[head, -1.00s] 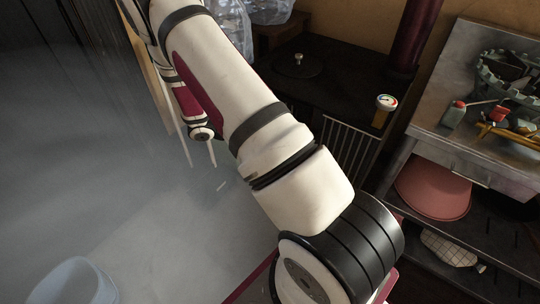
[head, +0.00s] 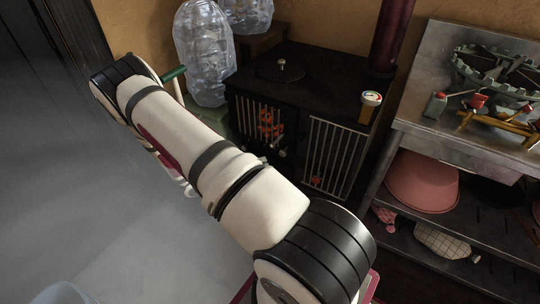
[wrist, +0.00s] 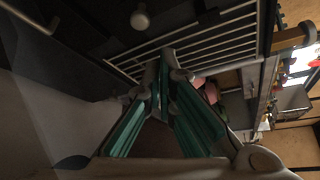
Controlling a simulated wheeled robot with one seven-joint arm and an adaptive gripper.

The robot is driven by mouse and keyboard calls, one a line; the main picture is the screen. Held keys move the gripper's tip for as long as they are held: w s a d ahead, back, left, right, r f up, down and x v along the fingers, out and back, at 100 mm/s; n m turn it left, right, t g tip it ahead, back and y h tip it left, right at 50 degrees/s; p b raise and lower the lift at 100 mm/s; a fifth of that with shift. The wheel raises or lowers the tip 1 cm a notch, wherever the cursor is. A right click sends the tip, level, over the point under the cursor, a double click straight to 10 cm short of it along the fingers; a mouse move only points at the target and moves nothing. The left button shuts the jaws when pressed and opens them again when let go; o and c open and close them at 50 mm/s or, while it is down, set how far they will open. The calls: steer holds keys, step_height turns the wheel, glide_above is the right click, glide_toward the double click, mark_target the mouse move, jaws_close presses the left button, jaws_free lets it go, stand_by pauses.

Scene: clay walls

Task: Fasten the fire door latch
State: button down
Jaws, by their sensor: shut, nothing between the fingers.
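The black stove (head: 290,65) stands against the wall in the head view. Its front has a barred section at the left (head: 243,115) with red glowing bits behind it, and a barred panel (head: 336,158) at the right. I cannot tell which panel is the fire door, whether it is ajar, or pick out its latch. In the wrist view the bars (wrist: 222,42) lie just beyond my gripper (wrist: 165,58), whose teal fingers are shut and empty. I cannot tell whether the tips touch the bars. A pale round knob (wrist: 140,20) is above the tips. My arm hides most of the gripper in the head view.
Clear plastic bottles (head: 203,50) stand left of the stove. A metal bench (head: 430,125) at the right holds tools, with a pink bowl (head: 422,185) below. The floor at left is open.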

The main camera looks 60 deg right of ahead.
mark_target(284, 133)
steer(key=b+x, duration=0.2)
steer(key=x, duration=0.7)
steer(key=shift+w+d+r+b, duration=0.3)
steer(key=shift+w+r, duration=0.15)
steer(key=shift+w, duration=0.3)
steer(key=shift+w+d+r+b, duration=0.25)
steer(key=shift+w+r, duration=0.25)
steer(key=shift+w, duration=0.25)
steer(key=shift+w+a, duration=0.1)
steer(key=shift+w, duration=0.1)
